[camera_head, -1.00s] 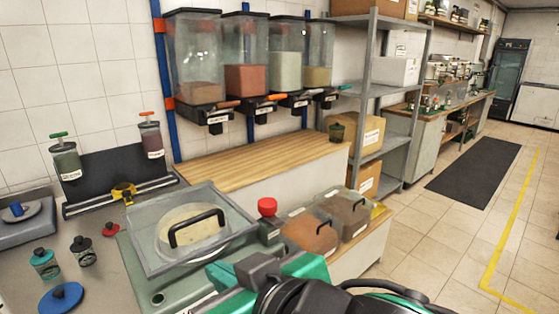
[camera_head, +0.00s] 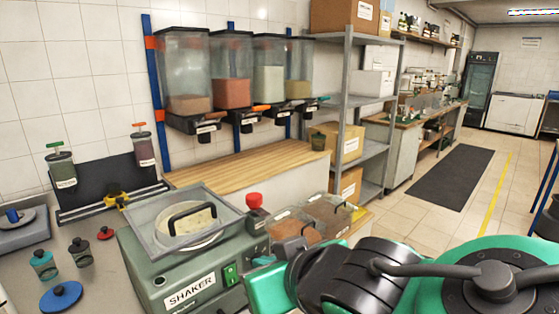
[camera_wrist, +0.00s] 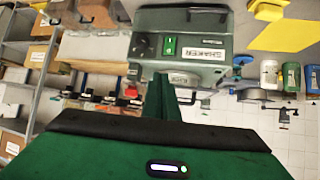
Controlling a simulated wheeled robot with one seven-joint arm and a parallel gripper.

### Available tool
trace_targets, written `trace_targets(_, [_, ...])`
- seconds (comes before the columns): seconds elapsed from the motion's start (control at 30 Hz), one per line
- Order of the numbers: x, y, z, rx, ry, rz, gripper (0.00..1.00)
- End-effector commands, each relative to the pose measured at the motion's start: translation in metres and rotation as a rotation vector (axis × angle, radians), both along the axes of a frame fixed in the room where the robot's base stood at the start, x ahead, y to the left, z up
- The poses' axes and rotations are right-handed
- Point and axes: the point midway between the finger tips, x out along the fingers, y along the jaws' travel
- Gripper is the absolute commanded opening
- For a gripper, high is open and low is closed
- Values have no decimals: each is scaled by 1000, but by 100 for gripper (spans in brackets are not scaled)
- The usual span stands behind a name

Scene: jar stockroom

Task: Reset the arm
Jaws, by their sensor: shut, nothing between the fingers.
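My gripper (camera_wrist: 165,98) shows in the wrist view as green fingers held together in front of the dark-edged green palm, shut and empty. In that view the fingers point toward the grey-green shaker (camera_wrist: 185,45), seen upside down; I cannot tell the gap between them. In the head view my green and black arm fills the lower right, and the fingers cannot be made out there. The shaker (camera_head: 180,275) stands on the counter to the left of my arm, with a clear lid over a round pale dish.
Lidded bins (camera_head: 325,212) and a red knob (camera_head: 254,201) sit close behind my arm. Dispensers (camera_head: 230,75) hang above a wooden shelf (camera_head: 245,165). Small jars (camera_head: 43,264) stand at left. A grey rack (camera_head: 345,110) stands behind; open floor (camera_head: 480,215) lies to the right.

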Motion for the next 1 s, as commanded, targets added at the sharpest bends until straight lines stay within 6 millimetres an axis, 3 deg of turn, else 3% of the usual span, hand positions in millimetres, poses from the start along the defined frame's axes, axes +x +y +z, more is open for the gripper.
trace_targets(0.17, [33,-62,-12,-54,68,-153,0])
trace_targets(0.33, [59,-162,-35,-119,210,-372,0])
trace_targets(0.47, [56,-245,-55,-149,360,-544,0])
trace_targets(0.57, [37,-306,-71,-149,495,-672,0])
trace_targets(0.7, [-11,-376,-91,-106,711,-830,0])
trace_targets(0.8, [-48,-406,-101,-50,846,-907,0])
trace_targets(1.0, [-93,-429,-109,36,993,-971,0])
